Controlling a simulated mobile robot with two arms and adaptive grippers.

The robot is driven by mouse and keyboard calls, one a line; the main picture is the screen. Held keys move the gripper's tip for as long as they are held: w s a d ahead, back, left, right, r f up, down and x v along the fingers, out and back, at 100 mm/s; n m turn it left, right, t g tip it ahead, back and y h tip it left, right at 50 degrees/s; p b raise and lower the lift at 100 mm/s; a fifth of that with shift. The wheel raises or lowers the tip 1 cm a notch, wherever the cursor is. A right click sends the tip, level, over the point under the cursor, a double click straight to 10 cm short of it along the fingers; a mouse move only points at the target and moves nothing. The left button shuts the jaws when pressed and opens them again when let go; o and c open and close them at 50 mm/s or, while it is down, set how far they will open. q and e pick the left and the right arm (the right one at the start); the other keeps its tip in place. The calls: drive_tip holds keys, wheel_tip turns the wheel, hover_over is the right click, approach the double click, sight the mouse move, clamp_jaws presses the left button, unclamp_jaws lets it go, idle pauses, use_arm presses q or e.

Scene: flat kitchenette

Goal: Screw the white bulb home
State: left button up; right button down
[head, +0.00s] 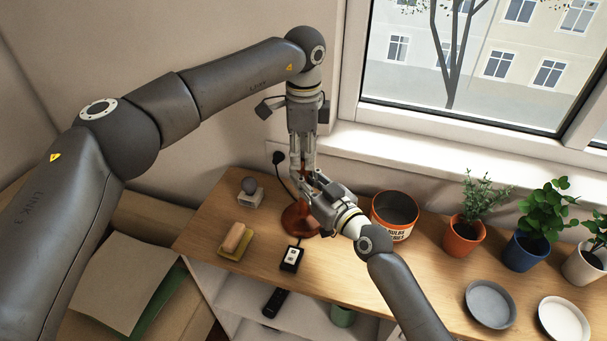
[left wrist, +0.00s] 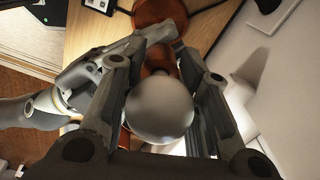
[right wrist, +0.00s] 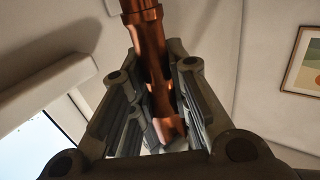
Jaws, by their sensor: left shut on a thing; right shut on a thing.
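The white bulb (left wrist: 160,108) shows in the left wrist view as a pale frosted globe between my left fingers. My left gripper (head: 303,168) points down from above and is shut on it. The copper lamp stem (right wrist: 155,60) runs between the fingers of my right gripper (head: 318,190), which is shut on it from the right side. The lamp's round copper base (head: 298,222) stands on the wooden counter (head: 345,255). In the head view the grippers hide the bulb and most of the stem. The joint between bulb and socket is hidden, so I cannot tell how deep the bulb sits.
A grey bulb (head: 249,185) sits on a small pale block at the back left. A sponge (head: 236,237) on a yellow dish and a black switch box (head: 291,258) lie in front. A tin (head: 394,214), potted plants (head: 465,228) and saucers (head: 490,304) stand right.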

use_arm(q)
drive_tip(key=m, duration=0.5)
drive_tip(key=shift+w, duration=0.1)
drive_tip(key=m, duration=0.9)
drive_tip(key=shift+r+m, duration=0.1)
drive_tip(key=shift+m, duration=0.2)
drive_tip(key=m, duration=0.6)
clamp_jaws()
drive_tip(key=m, duration=0.6)
drive_tip(key=shift+m, duration=0.4)
drive_tip(key=m, duration=0.6)
drive_tip(key=shift+a+m, duration=0.1)
drive_tip(key=shift+m, duration=0.2)
drive_tip(key=m, duration=0.5)
drive_tip(key=shift+w, duration=0.1)
drive_tip(key=m, duration=1.2)
drive_tip(key=shift+m, duration=0.3)
drive_tip(key=o, duration=1.1)
unclamp_jaws()
drive_tip(key=shift+c, duration=0.2)
